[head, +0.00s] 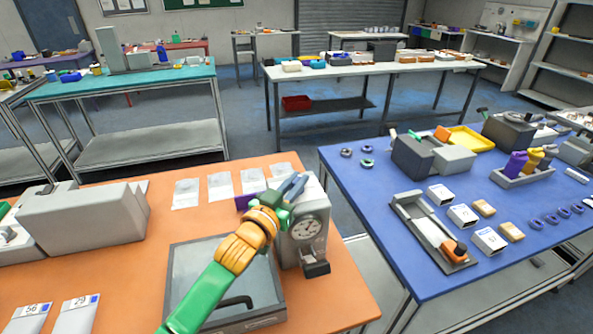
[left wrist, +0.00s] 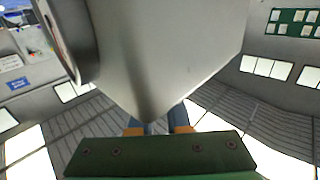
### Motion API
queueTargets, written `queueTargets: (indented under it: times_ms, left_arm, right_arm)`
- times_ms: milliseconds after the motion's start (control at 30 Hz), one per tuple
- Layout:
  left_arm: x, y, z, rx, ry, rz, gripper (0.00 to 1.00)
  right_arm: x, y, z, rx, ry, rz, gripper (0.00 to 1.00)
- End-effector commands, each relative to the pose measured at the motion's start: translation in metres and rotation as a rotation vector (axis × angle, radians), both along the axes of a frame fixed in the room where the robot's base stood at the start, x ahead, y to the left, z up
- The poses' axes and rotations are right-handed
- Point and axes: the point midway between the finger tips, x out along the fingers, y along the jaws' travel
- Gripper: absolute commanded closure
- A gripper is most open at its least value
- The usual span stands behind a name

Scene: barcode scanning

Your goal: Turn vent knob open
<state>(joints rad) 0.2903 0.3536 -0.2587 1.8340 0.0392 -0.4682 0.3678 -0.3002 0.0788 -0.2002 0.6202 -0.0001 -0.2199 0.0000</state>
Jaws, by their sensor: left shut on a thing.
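A grey device with a round dial gauge (head: 306,232) stands on the orange table, beside a box with a glass lid and dark handle (head: 180,268). My left gripper (head: 294,186) reaches to the top of the gauge device, its blue fingers at the upper edge. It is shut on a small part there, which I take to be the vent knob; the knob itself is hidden. In the left wrist view the blue fingertips (left wrist: 160,128) are close together under a large pale grey body (left wrist: 170,50) that fills the middle. My right gripper is not in view.
The orange table (head: 120,284) also holds a grey machine (head: 85,222) at left, several pale sheets behind and numbered cards in front. A small purple thing (head: 243,201) is behind my wrist. A blue table (head: 400,262) with trays and boxes stands right, across a gap.

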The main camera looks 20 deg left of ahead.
Motion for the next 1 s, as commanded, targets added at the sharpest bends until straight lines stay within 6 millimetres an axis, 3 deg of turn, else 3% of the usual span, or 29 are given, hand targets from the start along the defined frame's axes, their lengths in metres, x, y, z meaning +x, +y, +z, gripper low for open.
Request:
queueTargets:
  times_ms: [600,1000]
  left_arm:
    - [0.002,0.003,0.001,0.003,-0.005,-0.518,1.0]
    - [0.001,0.001,-0.001,-0.001,-0.002,-0.745,1.0]
  right_arm:
    - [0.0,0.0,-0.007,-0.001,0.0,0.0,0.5]
    - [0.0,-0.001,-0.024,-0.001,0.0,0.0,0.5]
